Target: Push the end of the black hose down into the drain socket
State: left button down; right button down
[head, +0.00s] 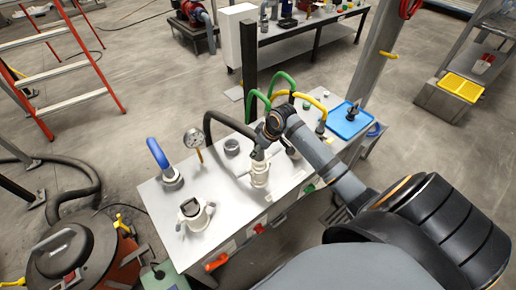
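The black hose (209,122) rises from the grey bench top (225,190), arches over, and runs right to my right gripper (259,154). Its end there is hidden by the gripper and wrist. My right gripper points down, directly above a pale upright cylindrical fitting (260,176) with side arms, which may be the drain socket. The fingers are small and dark, so I cannot tell whether they are closed on the hose, or whether the hose end is inside the fitting. My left gripper is out of view.
Green and yellow hoses (310,97) arch behind my wrist. A blue tray (349,121) lies at the bench's far right.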

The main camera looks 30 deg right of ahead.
jog(key=shift+f+b, duration=0.55)
jog(key=shift+f, duration=1)
jog(key=c, duration=0.8)
grip_release()
jog(key=shift+o, duration=0.2)
jog(key=v, duration=1.2)
jog(key=shift+s, duration=0.1)
